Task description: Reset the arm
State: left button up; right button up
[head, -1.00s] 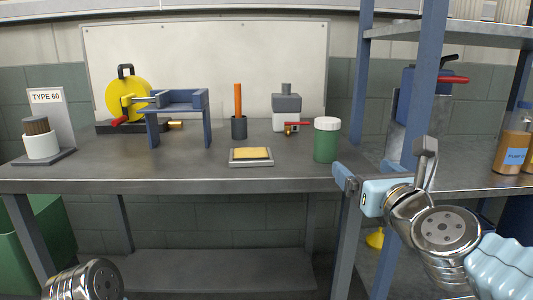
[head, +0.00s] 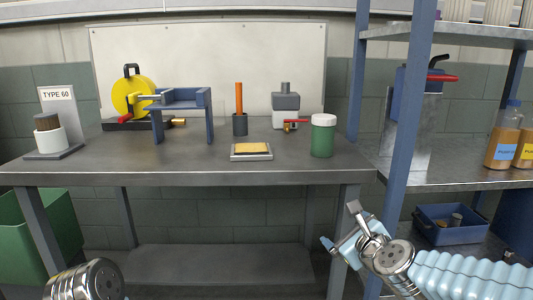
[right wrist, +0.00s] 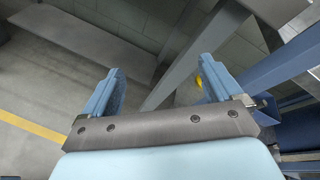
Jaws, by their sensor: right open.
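My right gripper (head: 332,250) is low at the right, in front of the bench's right leg and below the bench top. In the right wrist view its two blue fingers (right wrist: 160,75) stand wide apart with nothing between them. Floor, a bench leg and the grey wall show beyond them. My right arm comes in from the lower right. Only a metal joint of my left arm shows at the lower left; the left gripper is not in view.
The bench (head: 215,168) holds a yellow round device (head: 145,92), a blue stand (head: 182,100), a sponge tray (head: 251,157) and a green jar (head: 322,140). A shelf rack (head: 398,130) rises close to my right arm, with a blue bin (head: 450,232) on its lower shelf.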

jog(key=s+a+f+n+g, duration=0.1)
jog(key=s+f+n+g, duration=0.15)
jog(key=f+n, duration=0.7)
jog(key=s+a+f+n+g, duration=0.15)
jog(key=f+g, duration=0.25)
jog(key=f, duration=1.3)
jog(key=s+a+f+n+g+y, duration=0.1)
jog(key=s+a+f+n+g, duration=0.1)
jog(key=s+f+n, duration=0.5)
jog(key=s+a+f+n+g+y, duration=0.1)
jog(key=s+f+n+g, duration=0.4)
jog(key=s+f, duration=0.7)
notch_tip(320, 180, down, 2)
jog(key=shift+s+a+n, duration=0.2)
jog(key=shift+a+n, duration=0.45)
jog(key=shift+n, duration=0.55)
